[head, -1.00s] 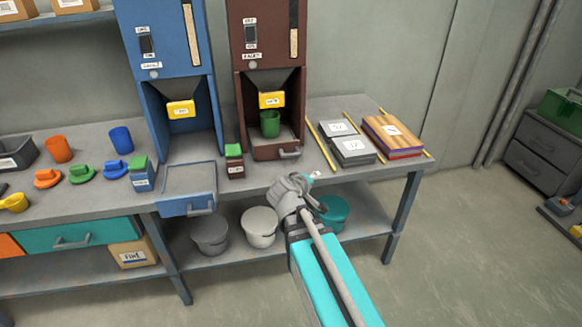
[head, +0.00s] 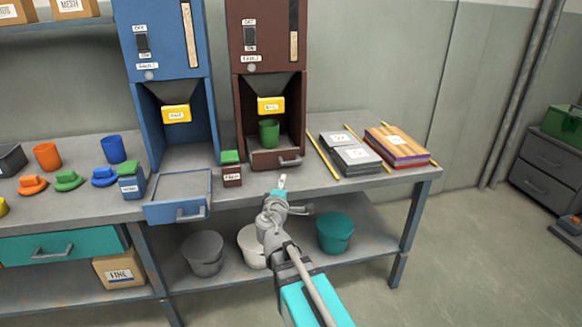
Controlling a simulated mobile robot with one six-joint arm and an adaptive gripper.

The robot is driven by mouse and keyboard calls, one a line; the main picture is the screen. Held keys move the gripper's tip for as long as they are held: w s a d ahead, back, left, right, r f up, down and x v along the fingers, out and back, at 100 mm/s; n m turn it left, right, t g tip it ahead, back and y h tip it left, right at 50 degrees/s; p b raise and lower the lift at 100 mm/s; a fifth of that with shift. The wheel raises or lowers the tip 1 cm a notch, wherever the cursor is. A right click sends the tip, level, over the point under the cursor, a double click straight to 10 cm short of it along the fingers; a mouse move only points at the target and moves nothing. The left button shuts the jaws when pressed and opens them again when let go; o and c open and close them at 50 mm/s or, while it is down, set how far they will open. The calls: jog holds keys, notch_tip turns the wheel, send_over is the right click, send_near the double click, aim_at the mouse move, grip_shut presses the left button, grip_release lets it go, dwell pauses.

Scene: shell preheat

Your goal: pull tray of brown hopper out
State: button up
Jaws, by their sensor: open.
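The brown hopper (head: 247,55) stands on the bench, with a yellow label block under its funnel. Its tray (head: 264,160) sits at the hopper's base, pushed in, with a grey handle (head: 290,161) on its front. A green cup (head: 269,132) stands inside the hopper's bay, under the yellow block. My gripper (head: 282,182) is just in front of and below the tray handle, near the bench's front edge, apart from the handle. It looks empty. Its fingers are small here and partly hidden by each other.
The blue hopper (head: 165,50) stands to the left, its tray (head: 180,205) pulled out. A small green-lidded brown box (head: 231,170) stands between the trays. Grey and wooden stacks (head: 396,145) with yellow sticks lie to the right. Buckets (head: 335,232) stand on the lower shelf.

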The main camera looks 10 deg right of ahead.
aim_at(291, 164)
jog(key=shift+w, duration=0.1)
jog(key=x, duration=1.3)
jog(key=shift+w+d, duration=0.25)
jog(key=shift+w, duration=0.05)
grip_shut()
dwell(0.3)
